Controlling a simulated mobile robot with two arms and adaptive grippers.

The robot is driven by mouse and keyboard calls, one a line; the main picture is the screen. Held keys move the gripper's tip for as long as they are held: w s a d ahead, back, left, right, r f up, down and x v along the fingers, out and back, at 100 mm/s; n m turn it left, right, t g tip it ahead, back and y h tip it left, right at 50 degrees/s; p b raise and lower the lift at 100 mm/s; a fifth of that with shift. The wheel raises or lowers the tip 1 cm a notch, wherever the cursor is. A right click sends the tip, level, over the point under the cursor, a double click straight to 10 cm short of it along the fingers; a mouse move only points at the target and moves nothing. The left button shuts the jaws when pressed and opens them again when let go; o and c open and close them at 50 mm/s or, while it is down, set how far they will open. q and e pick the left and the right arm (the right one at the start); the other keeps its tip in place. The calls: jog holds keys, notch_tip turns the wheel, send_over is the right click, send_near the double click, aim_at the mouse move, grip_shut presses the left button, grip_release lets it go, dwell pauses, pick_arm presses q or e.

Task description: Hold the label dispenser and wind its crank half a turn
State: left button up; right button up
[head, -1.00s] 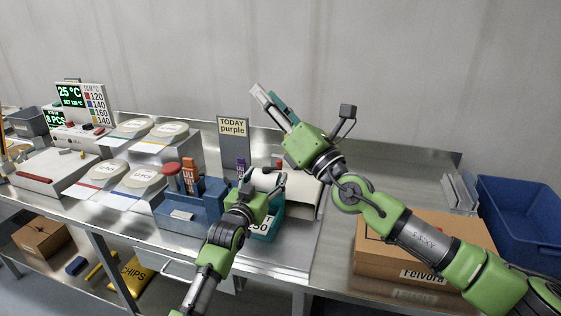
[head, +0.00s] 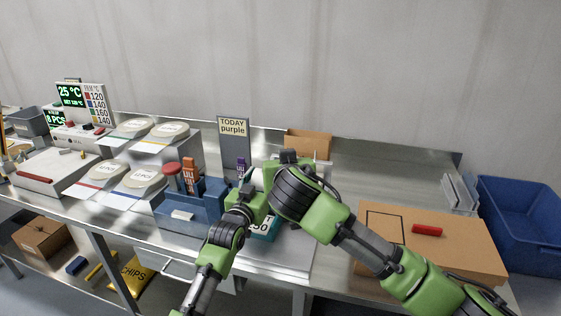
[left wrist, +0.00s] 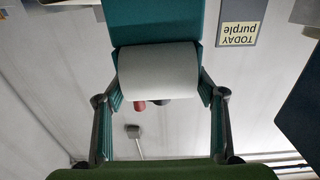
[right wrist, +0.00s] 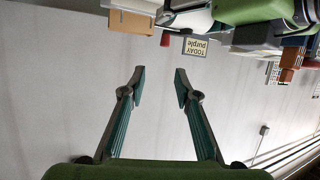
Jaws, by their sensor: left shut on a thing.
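The teal label dispenser (head: 262,228) stands on the steel bench, mostly hidden behind my arms in the head view. In the left wrist view its white part (left wrist: 158,70) sits below its teal body (left wrist: 155,22). My left gripper (left wrist: 163,88) is shut on the dispenser, one finger at each side. My right gripper (right wrist: 160,72) is open with nothing between its fingers. Its wrist is just right of the dispenser in the head view, hiding its fingertips. The crank is not clearly visible. A small red piece (right wrist: 165,38) near the dispenser cannot be identified.
A blue caddy (head: 190,222) with markers stands left of the dispenser. The "TODAY purple" sign (head: 233,127) is behind. A cardboard box (head: 308,145) stands at the back; another box (head: 470,245) with a red item (head: 427,230) is at the right. A blue bin (head: 520,220) is far right.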

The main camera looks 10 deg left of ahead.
jog(key=shift+m+g, duration=0.3)
jog(key=shift+s+f+x, duration=0.1)
jog(key=shift+f+x, duration=0.05)
jog(key=shift+x, duration=1.8)
jog(key=shift+s+f+x, duration=0.1)
jog(key=shift+f+x, duration=0.05)
jog(key=shift+x, duration=1.85)
jog(key=shift+s+f+x, duration=0.1)
jog(key=shift+f+x, duration=0.05)
jog(key=shift+x, duration=1.8)
jog(key=shift+w+a, duration=0.1)
jog(key=shift+a, duration=0.1)
grip_shut()
